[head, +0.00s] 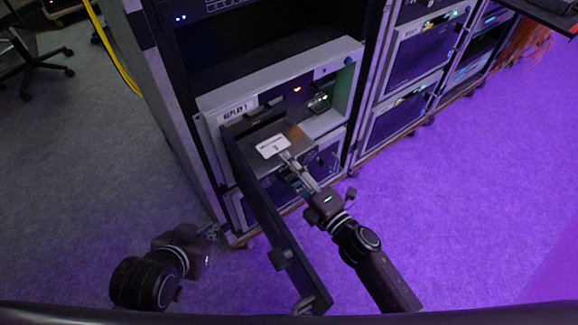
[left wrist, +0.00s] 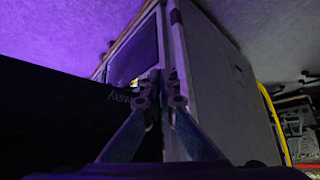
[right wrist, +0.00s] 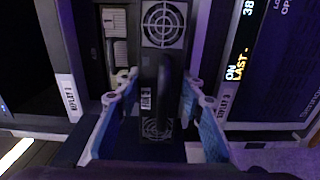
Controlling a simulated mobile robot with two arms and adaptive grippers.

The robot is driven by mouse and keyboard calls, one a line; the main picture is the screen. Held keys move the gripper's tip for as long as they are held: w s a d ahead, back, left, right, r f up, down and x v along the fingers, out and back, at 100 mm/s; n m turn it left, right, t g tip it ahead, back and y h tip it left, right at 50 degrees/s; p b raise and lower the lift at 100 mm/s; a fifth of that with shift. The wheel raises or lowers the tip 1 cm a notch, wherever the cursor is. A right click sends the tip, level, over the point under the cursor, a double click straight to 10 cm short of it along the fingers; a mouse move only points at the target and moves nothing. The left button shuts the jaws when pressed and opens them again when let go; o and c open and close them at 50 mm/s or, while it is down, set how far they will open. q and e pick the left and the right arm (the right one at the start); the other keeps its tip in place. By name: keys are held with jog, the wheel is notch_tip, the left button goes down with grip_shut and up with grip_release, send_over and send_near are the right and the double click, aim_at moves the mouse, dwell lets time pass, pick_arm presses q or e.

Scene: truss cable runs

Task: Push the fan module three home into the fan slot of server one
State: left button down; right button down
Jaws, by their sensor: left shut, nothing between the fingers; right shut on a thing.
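Fan module three (head: 295,133) is a dark box with a white label marked 3 on top. It sticks out of the front of server one (head: 206,104), the grey unit labelled REPLAY 1; how deep it sits is hidden. My right gripper (head: 288,163) is at the module's front, shut on its handle. The right wrist view shows the dark upright handle (right wrist: 165,85) between the fingers, with round fan grilles (right wrist: 163,25) above and below. My left gripper (head: 211,231) is shut and empty, low beside the rack's front left corner; its closed fingers show in the left wrist view (left wrist: 160,98).
A long dark door (head: 265,200) stands swung open from the server's left side, close left of my right arm. Other racks (head: 415,50) stand to the right. Open floor (head: 465,210) lies at right.

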aim_at(275, 152)
jog(key=shift+w+a+r, duration=0.2)
jog(key=shift+w+a, duration=0.1)
pick_arm(q)
jog(key=shift+w, duration=0.15)
pick_arm(e)
jog(key=shift+w, duration=0.1)
pick_arm(q)
jog(key=shift+w+d+r+t, duration=0.2)
jog(key=shift+w+r+t, duration=0.2)
jog(key=shift+w, duration=0.15)
pick_arm(e)
jog(key=shift+x, duration=0.95)
pick_arm(q)
jog(key=shift+w+d+r+b, duration=0.15)
jog(key=shift+w+r+b, duration=0.15)
jog(key=shift+w+r, duration=0.1)
pick_arm(e)
jog(key=shift+w+a, duration=0.3)
jog(key=shift+w, duration=0.1)
